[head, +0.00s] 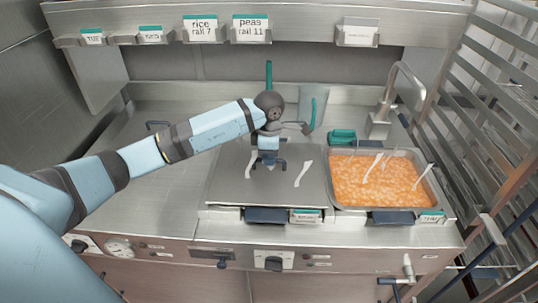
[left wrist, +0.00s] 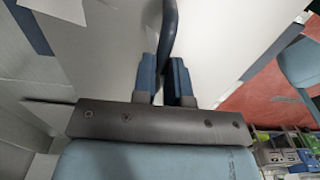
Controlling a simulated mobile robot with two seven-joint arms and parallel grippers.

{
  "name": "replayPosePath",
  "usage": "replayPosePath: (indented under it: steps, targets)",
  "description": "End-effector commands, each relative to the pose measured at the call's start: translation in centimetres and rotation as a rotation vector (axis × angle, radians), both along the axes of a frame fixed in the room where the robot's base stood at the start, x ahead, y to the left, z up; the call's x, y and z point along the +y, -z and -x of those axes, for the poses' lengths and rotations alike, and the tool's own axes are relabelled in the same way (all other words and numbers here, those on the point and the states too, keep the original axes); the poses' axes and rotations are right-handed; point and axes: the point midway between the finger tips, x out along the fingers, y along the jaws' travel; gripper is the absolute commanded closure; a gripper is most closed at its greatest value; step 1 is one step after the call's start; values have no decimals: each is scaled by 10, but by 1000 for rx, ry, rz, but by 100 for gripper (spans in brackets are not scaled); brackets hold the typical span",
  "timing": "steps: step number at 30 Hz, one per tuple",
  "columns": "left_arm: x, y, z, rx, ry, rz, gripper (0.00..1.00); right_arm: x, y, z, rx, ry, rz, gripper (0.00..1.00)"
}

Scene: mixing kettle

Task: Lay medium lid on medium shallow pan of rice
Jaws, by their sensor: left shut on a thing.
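My left gripper (head: 268,160) is over the flat grey metal lid (head: 230,188) in the middle of the counter. It is shut on the lid's dark blue handle, which also shows between the fingers in the left wrist view (left wrist: 170,35). The lid looks about level. Its front edge is just above a front strip with a dark blue handle (head: 265,215) and a small label. Whatever is under the lid is hidden, so I cannot tell whether it touches a pan rim. My right gripper is not in view.
An open pan of orange food (head: 375,180) stands close to the lid's right, with pale handles sticking up. A rack (head: 500,110) borders the right. The left counter is mostly clear.

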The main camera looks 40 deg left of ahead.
Motion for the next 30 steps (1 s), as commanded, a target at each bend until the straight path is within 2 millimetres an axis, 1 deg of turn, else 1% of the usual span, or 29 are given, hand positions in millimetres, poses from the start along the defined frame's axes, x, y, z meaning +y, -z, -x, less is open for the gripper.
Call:
replayPosePath:
  steps: [25,26,27,29,30]
  targets:
    - [0,5,0,-1,0,-1,100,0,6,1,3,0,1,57]
    - [0,5,0,-1,0,-1,82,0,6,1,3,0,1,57]
    - [0,5,0,-1,0,-1,73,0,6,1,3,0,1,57]
    - [0,5,0,-1,0,-1,59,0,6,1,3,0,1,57]
    - [0,5,0,-1,0,-1,57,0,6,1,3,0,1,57]
